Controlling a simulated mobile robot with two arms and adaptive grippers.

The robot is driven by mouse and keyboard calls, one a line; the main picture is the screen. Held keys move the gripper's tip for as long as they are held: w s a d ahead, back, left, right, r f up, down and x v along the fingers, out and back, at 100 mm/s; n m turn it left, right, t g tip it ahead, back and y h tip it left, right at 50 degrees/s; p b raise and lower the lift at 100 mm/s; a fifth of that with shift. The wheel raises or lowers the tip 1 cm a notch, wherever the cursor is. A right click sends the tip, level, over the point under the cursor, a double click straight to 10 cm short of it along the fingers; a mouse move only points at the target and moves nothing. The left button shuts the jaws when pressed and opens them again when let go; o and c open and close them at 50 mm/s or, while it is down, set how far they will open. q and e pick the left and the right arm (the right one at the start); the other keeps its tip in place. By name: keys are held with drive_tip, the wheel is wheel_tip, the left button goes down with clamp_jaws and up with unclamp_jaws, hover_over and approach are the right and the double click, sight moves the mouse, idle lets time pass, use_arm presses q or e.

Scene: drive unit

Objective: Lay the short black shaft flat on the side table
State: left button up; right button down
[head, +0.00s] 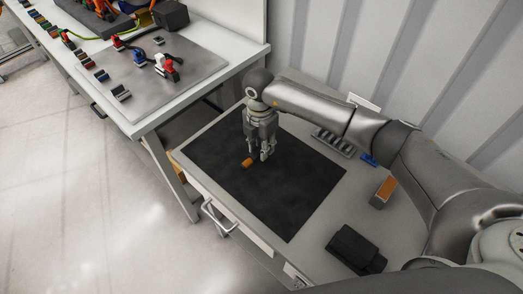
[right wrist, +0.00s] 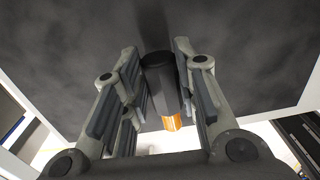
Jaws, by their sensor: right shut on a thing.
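The short black shaft (right wrist: 160,75) with an orange end shows in the right wrist view between the two fingers of my right gripper (head: 262,157). In the head view its orange end (head: 248,162) shows beside the fingertips, and its dark body is hard to tell from the dark mat. My right gripper is shut on the shaft and points down, low over the black mat (head: 290,200) on the side table (head: 405,240). I cannot tell whether the shaft touches the mat. My left gripper is not in view.
A black block (head: 355,250), an orange-topped block (head: 384,191), a blue piece (head: 369,159) and a grey slotted rack (head: 334,143) lie right of the mat. A workbench (head: 160,115) with several parts stands left. Much of the mat is clear.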

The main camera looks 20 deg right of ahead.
wheel_tip(320, 180, down, 2)
drive_tip(key=shift+f+p, duration=0.15)
drive_tip(key=shift+p, duration=0.5)
drive_tip(key=shift+f, duration=0.3)
drive_tip(key=shift+f, duration=0.2)
drive_tip(key=c, duration=1.1)
unclamp_jaws()
drive_tip(key=shift+c, duration=0.2)
